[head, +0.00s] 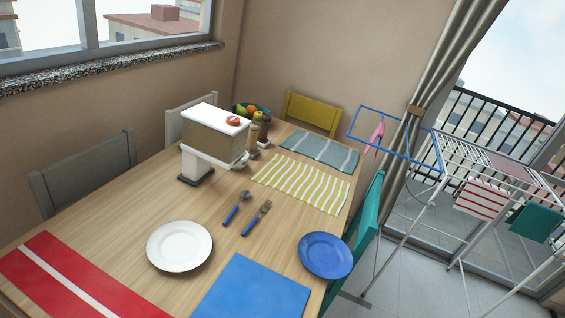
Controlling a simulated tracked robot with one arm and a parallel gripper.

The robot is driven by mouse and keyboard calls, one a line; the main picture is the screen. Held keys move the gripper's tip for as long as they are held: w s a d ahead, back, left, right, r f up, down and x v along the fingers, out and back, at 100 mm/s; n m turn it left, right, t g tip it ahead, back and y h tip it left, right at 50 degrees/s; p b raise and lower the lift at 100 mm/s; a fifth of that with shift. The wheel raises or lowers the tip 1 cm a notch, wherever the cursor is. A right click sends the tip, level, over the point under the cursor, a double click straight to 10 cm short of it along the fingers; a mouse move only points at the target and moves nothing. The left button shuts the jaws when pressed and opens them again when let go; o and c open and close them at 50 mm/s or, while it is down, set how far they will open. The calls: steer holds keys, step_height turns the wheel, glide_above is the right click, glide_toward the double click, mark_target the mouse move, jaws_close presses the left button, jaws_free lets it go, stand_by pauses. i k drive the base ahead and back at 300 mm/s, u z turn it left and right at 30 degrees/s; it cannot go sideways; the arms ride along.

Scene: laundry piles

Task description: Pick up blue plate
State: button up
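The blue plate (325,255) lies flat at the right edge of the wooden table, just right of the blue placemat (252,288). My gripper (222,168) shows as a white and tan block with a red mark on top. Its two white fingers with dark tips are spread apart with nothing between them. It is over the far part of the table, up and left of the plate, well away from it. Nothing covers the plate.
A white plate (180,246), a spoon (237,207) and a fork (257,218) lie left of the plate. Red, striped yellow and grey-blue placemats are around. Chairs surround the table; a teal chair (365,222) stands close by the plate. A drying rack (465,190) stands right.

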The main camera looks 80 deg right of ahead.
mark_target(324, 253)
steer(key=u, duration=0.5)
steer(key=k, duration=2.2)
steer(key=z, duration=0.7)
steer(key=i, duration=1)
